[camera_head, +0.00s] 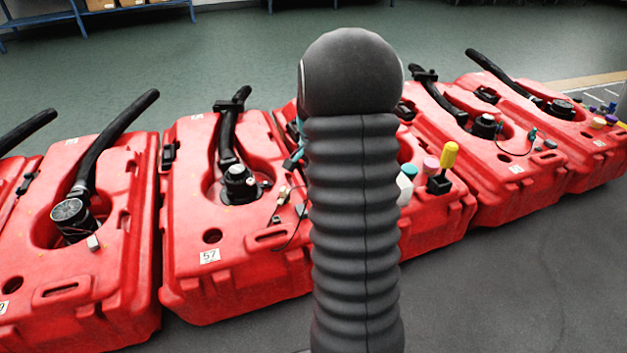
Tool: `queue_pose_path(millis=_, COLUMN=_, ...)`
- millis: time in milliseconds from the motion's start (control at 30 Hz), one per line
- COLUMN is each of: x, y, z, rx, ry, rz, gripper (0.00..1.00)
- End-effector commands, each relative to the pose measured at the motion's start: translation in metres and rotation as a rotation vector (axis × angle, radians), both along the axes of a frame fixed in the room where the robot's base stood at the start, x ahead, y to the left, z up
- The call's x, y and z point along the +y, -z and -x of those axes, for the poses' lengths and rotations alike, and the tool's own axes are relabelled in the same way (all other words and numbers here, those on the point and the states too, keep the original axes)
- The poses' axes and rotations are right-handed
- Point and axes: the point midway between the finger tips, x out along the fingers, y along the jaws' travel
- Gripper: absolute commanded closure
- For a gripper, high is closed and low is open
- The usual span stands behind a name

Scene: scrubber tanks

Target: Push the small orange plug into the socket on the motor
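My gripper is not in view; my arm in its ribbed dark sleeve stands upright in the centre and hides much of the tank behind it. A black motor (239,182) sits in the round recess of the red tank labelled 57, left of my arm. Another motor (68,212) lies in the tank further left, and one more (484,125) shows to the right. Small pale connectors (283,193) and a thin black cable lie just right of the motor on tank 57. I cannot make out an orange plug or a socket at this size.
Red tanks (215,290) stand in a row across the floor, with black hoses (115,135) rising from them. A yellow-handled tool (449,156) and coloured caps stand right of my arm. A blue shelf (100,12) is at the back. Grey floor (530,270) is clear at front right.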

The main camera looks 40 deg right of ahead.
Motion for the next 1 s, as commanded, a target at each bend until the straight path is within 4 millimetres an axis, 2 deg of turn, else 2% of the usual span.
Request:
queue_pose_path(millis=167, x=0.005, y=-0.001, z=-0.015, rx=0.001, ry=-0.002, rz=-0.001, gripper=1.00)
queue_pose_path(millis=1000, x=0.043, y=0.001, z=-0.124, rx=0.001, ry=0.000, rz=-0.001, gripper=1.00)
